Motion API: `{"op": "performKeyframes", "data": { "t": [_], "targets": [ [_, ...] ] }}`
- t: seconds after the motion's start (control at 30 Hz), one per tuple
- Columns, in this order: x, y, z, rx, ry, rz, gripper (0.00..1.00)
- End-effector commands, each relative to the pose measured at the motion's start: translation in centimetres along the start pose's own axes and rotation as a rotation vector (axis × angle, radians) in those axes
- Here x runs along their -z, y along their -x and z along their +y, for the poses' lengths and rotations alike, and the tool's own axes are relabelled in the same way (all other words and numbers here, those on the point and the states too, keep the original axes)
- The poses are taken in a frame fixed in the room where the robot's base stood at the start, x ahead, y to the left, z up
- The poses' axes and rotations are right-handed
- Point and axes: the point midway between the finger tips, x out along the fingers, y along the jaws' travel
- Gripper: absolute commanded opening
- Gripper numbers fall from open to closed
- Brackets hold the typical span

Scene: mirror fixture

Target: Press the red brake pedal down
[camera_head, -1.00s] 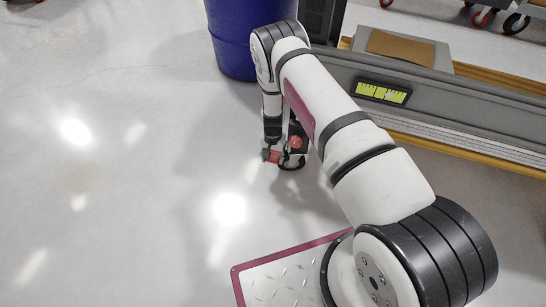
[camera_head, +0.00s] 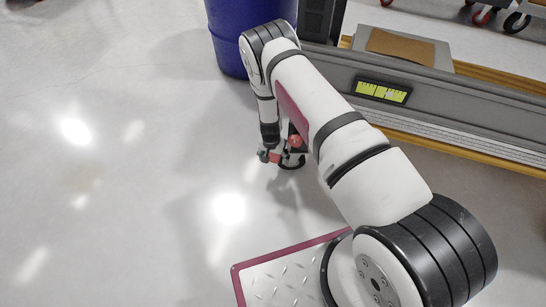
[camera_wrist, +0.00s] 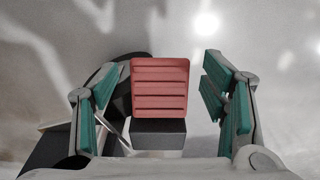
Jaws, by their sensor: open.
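The red brake pedal (camera_wrist: 160,88) has a ribbed face and shows in the middle of the wrist view, above a dark grey block. My gripper (camera_wrist: 160,104) is open, with teal-padded fingers spread to the left and right of the pedal and a gap on both sides. In the head view my gripper (camera_head: 265,157) is low near the floor, beside the small pedal stand (camera_head: 292,160). Part of the red pedal (camera_head: 275,157) shows at the fingers there. I cannot tell how far above the pedal the gripper is, or whether it touches it.
A red rounded part (camera_head: 295,141) sits on the stand. A blue barrel (camera_head: 228,40) stands behind my arm. A long grey beam (camera_head: 450,105) with a yellow-green display (camera_head: 383,92) runs along the right. The floor (camera_head: 110,190) on the left is clear.

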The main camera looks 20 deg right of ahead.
Motion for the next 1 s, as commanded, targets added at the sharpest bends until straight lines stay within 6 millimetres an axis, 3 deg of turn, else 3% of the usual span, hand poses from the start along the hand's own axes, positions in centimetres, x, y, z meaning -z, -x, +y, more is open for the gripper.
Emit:
{"op": "performKeyframes", "data": {
  "t": [0.17, 0.6, 1.0],
  "targets": [
    [0.1, 0.8, -0.1, 0.001, 0.0, 0.001, 0.67],
    [0.0, 6.8, 0.0, 0.0, 0.0, 0.001, 0.67],
    [0.0, 7.5, 0.0, 0.0, 0.0, 0.0, 0.67]
  ]
}}
